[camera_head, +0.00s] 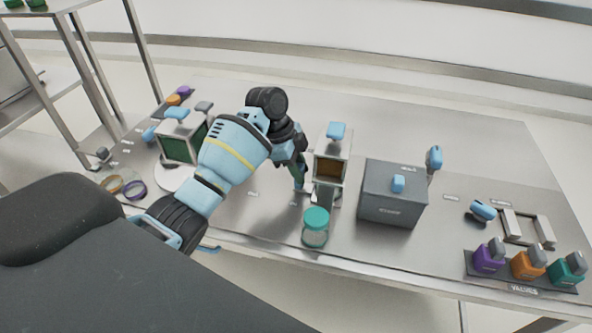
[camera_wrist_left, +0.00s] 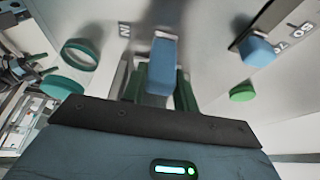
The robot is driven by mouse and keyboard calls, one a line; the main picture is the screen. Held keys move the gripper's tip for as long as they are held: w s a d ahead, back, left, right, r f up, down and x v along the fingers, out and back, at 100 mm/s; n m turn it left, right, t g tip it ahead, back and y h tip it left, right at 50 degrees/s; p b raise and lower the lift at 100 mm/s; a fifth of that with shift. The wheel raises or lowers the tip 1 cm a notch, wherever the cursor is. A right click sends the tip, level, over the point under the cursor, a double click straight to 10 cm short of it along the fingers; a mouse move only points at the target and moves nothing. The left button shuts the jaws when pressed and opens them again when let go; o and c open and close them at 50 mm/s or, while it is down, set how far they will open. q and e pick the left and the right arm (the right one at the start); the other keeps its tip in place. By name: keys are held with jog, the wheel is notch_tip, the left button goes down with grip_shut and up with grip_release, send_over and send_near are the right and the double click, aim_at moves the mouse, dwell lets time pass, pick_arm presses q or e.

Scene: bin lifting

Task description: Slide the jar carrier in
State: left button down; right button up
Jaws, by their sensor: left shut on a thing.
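My left gripper (camera_head: 300,184) is low at the left front of a light metal box with a brown window (camera_head: 330,168). In the left wrist view its green fingers (camera_wrist_left: 161,90) are shut around a blue handle (camera_wrist_left: 163,62). What the handle joins is mostly hidden, so I cannot tell whether it belongs to the jar carrier. A clear jar with a teal lid (camera_head: 316,218) stands upright just in front of the box, close to the table's front edge. My right gripper is not in view.
A dark grey box with a blue knob (camera_head: 392,196) stands right of the jar. A green-windowed box (camera_head: 180,143) stands at the left. Purple, orange and teal valves (camera_head: 527,266) sit at the front right. The back of the table is clear.

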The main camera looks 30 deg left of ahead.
pick_arm(q)
jog(key=shift+d, duration=0.15)
jog(key=c, duration=1.1)
grip_release()
jog(key=shift+d, duration=0.15)
jog(key=shift+a+r, duration=0.2)
jog(key=shift+r, duration=0.05)
jog(key=v, duration=0.7)
jog(key=shift+a+r, duration=0.1)
jog(key=shift+r, duration=0.05)
jog(key=shift+s, duration=0.1)
